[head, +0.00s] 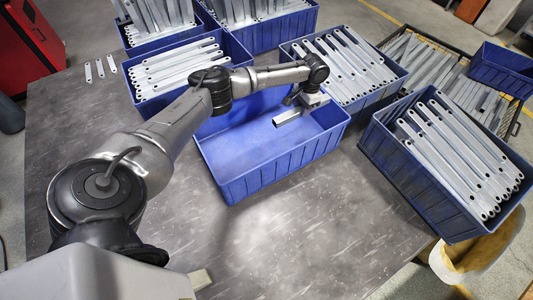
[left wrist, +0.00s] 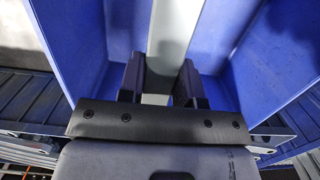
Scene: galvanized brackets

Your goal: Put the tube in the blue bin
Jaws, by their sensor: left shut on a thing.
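The tube (head: 288,117), a short pale grey metal piece, is in my left gripper (head: 306,99) at the far right side of the empty-looking blue bin (head: 290,168). The gripper and tube are over the inside of this bin, near its far wall; I cannot tell whether the tube touches the floor. In the left wrist view the tube (left wrist: 172,40) runs between the two dark fingers of the left gripper (left wrist: 160,82), with the blue walls of the bin (left wrist: 95,45) on both sides. My right gripper is not in view.
Blue bins full of galvanized brackets stand around the blue bin: one at the left (head: 150,106), one behind at the right (head: 385,98), one at the far right (head: 400,178). Several small flat strips (head: 100,69) lie on the table (head: 330,235), whose front area is clear.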

